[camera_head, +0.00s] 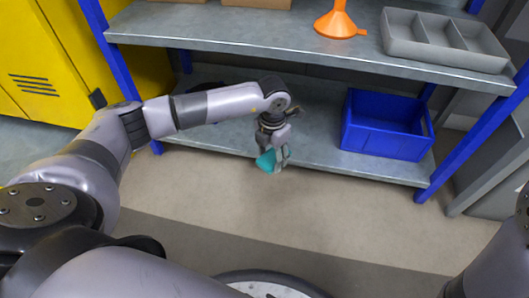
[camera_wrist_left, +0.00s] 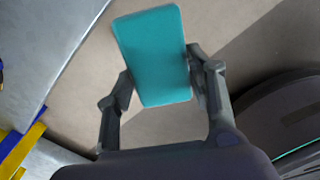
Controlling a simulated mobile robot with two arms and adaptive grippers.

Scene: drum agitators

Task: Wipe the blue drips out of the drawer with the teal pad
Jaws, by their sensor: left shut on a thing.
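The teal pad (camera_wrist_left: 153,55) is held between the fingers of my left gripper (camera_wrist_left: 162,88) in the left wrist view. In the head view the pad (camera_head: 266,161) hangs below my left gripper (camera_head: 279,158), just in front of the lower shelf's front edge and above the floor. My left gripper is shut on the pad. No drawer and no blue drips can be made out in either view. My right gripper is not in view; only part of my right arm shows at the right edge of the head view.
A blue bin (camera_head: 386,144) stands on the lower shelf (camera_head: 310,153). The upper shelf (camera_head: 250,40) holds an orange funnel (camera_head: 338,22) and a grey divided tray (camera_head: 440,55). A yellow cabinet (camera_head: 50,85) stands at the left. Blue posts frame the shelves. The floor in front is clear.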

